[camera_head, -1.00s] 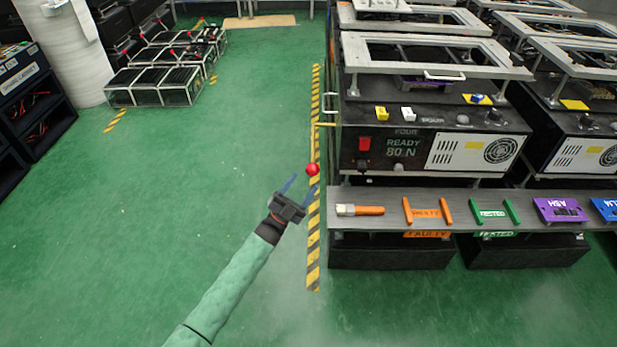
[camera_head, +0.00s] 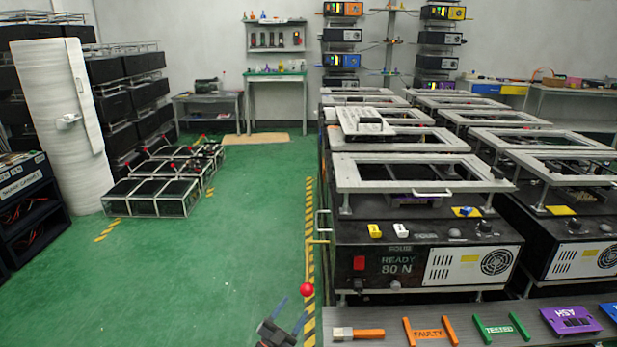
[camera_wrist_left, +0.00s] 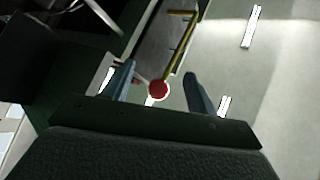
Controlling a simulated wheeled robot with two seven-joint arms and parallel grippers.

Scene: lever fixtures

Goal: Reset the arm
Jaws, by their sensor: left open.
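A red ball knob (camera_head: 307,290) shows at the left side of the nearest black machine (camera_head: 425,262), low in the head view. A yellow bar (camera_head: 317,241) sticks out above it. My left gripper (camera_head: 293,307) is open, with its blue fingers just below and left of the knob. In the left wrist view the red knob (camera_wrist_left: 158,89) appears between the two open fingers (camera_wrist_left: 158,80), with a thin pale rod beside it. Whether the fingers touch it I cannot tell. The yellow bar (camera_wrist_left: 178,45) runs beyond it. My right gripper is not in view.
A grey shelf (camera_head: 375,322) holds a brush (camera_head: 358,334) and coloured label holders at lower right. The machine reads "READY 80 N". The green floor (camera_head: 225,250) between is clear.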

